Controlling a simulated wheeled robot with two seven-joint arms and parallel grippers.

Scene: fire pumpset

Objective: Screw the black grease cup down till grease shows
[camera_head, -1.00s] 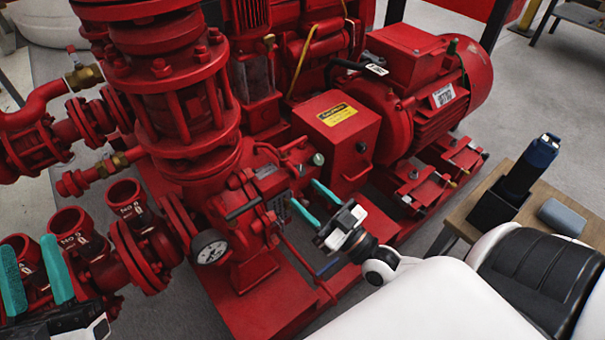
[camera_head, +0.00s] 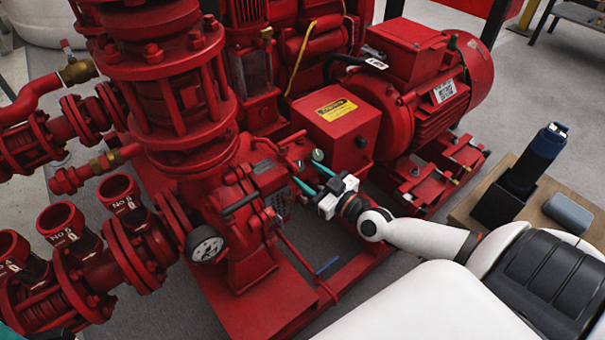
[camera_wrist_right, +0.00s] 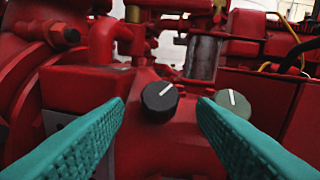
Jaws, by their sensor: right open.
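The black grease cup (camera_wrist_right: 160,102) is a round knob with a white line on its face, on the red pump casing. In the right wrist view it lies between the fingers of my right gripper (camera_head: 312,176), beyond their tips. The teal fingers are open, with nothing held. A grey-green cup (camera_wrist_right: 233,104) with a white line sits to its right, partly behind the right finger. It also shows in the head view (camera_head: 318,156). The black cup is small and hard to make out in the head view. I see no grease. Only a teal sliver of my left gripper shows at the bottom left corner.
A pressure gauge (camera_head: 205,245) and flanged pipes stand left of the cups. A red box with a yellow label (camera_head: 336,110) rises behind them, and the motor (camera_head: 435,85) is farther right. A wooden table (camera_head: 477,208) holds a dark blue tool (camera_head: 535,158).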

